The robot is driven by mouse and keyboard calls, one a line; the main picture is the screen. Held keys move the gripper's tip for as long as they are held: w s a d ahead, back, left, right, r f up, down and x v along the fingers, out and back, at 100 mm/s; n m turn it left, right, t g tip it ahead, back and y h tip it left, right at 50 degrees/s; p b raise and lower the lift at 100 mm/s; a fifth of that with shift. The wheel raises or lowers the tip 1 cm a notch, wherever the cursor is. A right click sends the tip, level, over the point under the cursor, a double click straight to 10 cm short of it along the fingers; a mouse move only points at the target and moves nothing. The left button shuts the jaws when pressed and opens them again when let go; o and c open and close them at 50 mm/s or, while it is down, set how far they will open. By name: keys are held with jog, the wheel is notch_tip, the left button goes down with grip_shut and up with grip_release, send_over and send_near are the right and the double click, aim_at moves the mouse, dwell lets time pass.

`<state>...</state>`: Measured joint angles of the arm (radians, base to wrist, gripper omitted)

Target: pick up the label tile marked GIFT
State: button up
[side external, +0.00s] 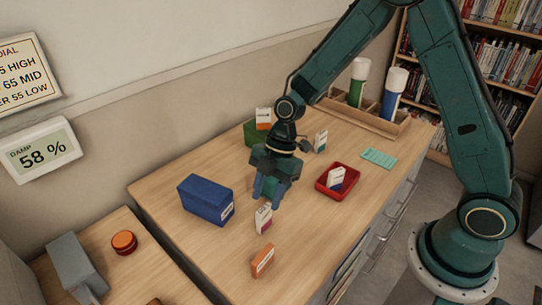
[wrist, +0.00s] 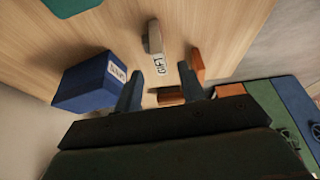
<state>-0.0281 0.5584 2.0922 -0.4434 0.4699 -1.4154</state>
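The GIFT tile (wrist: 154,38) is pale, with black letters on a white face that read GIFT in the wrist view. It shows just beyond and between my fingertips there. In the side view it appears to be the small upright white tile (side external: 263,219) with a reddish mark, though its print is too small to read. My gripper (side external: 266,196) is over the wooden top, behind that tile and right of the blue box. In the wrist view my gripper (wrist: 161,73) has its two fingers apart with nothing held between them.
A blue labelled box (side external: 206,200) stands left of the tile, and an orange tile (side external: 263,261) in front. A red tray (side external: 321,187) holding a white tile is to the right. A green box (side external: 252,135) stands behind, and a teal pad (side external: 379,158) lies far right.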

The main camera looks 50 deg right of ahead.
aim_at(264, 208)
jog(key=shift+x, duration=2.15)
jog(key=shift+d, duration=0.1)
grip_shut()
